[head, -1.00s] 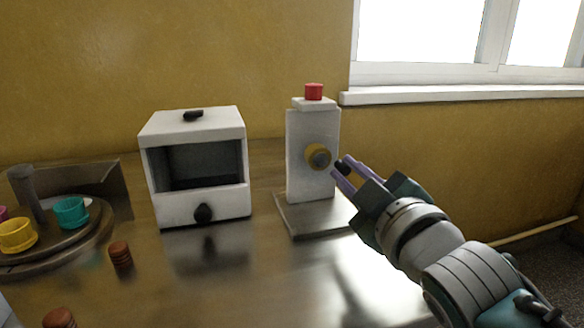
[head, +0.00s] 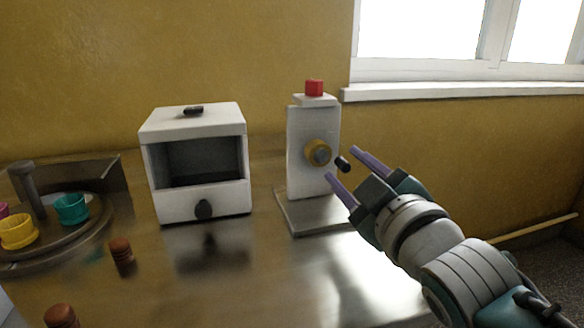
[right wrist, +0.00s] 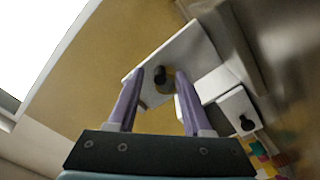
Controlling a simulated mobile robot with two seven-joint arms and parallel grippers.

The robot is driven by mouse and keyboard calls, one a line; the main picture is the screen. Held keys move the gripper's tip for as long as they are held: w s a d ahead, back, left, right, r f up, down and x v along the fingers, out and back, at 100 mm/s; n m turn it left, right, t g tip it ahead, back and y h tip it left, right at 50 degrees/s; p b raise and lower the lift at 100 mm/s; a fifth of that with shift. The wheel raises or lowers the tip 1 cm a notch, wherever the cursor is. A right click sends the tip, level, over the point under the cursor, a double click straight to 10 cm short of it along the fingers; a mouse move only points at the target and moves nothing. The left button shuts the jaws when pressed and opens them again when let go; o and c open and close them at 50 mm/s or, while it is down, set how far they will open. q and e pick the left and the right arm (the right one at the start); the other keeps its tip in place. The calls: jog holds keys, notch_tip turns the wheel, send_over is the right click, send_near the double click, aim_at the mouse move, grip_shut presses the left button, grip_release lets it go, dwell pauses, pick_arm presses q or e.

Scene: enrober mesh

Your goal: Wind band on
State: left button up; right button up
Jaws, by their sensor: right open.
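A white upright unit (head: 300,172) stands on a flat metal base plate (head: 310,215) and has a red button (head: 314,88) on top. A yellow wheel with a grey hub (head: 318,151) is on its front. A short black crank knob (head: 342,164) sticks out in front of the wheel, to its lower right. My right gripper (head: 343,163) is open, with its purple fingers apart on either side of the knob. In the right wrist view the knob (right wrist: 160,76) also shows between the spread fingers. My left gripper is not in view.
A white box with an open front (head: 195,121) and black knob stands left of the unit. Further left is a round turntable (head: 60,243) with coloured cups. Two brown ridged pieces (head: 122,251) (head: 61,317) stand near the front left. The metal counter between is clear.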

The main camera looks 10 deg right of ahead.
jog(key=s+p, duration=0.1)
jog(key=s, duration=0.9)
jog(key=shift+d, duration=0.2)
jog(key=shift+w, duration=0.1)
